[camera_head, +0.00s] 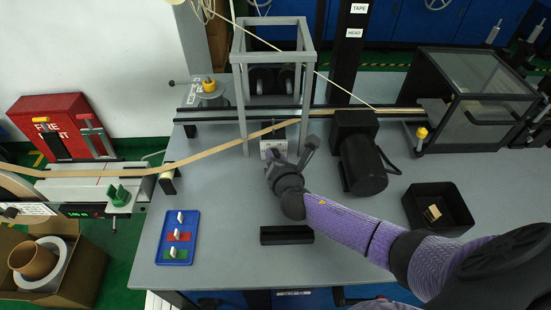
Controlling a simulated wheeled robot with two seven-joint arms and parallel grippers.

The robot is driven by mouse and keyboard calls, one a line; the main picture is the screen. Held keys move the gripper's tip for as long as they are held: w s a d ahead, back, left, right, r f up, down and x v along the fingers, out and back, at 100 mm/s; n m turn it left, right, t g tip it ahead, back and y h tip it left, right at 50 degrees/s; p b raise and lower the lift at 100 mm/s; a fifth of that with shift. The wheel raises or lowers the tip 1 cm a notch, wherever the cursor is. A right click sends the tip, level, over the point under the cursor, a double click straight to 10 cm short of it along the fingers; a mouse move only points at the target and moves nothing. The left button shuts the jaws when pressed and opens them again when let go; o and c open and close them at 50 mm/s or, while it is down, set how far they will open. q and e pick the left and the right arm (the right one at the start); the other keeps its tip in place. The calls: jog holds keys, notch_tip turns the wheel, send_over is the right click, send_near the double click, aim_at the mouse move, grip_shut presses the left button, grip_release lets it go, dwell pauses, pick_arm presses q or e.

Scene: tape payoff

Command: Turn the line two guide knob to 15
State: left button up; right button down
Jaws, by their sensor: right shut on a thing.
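A small light-faced guide block (273,146) stands under the grey frame, where the tan tape (215,151) runs up to it from the left. My right gripper (272,162) is at the front of this block, its arm reaching in from the lower right. It is shut on the guide knob, which the fingers hide. Any scale or number at the knob is too small to read, so its setting cannot be told. My left gripper is not in view.
A black motor (362,165) stands close right of my right gripper. The grey frame (241,105) rises behind it. A black bar (286,235), a blue tray (178,238) and a black bin (413,207) are on the table.

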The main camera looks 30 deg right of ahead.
dwell(0.7)
jog(key=shift+c, duration=2)
grip_release()
jog(key=p+v, duration=0.3)
jog(key=v, duration=0.5)
jog(key=shift+s+r, duration=0.1)
jog(key=shift+s, duration=0.3)
jog(key=shift+s+a+r, duration=0.1)
jog(key=shift+s+r, duration=0.05)
jog(key=shift+s, duration=0.45)
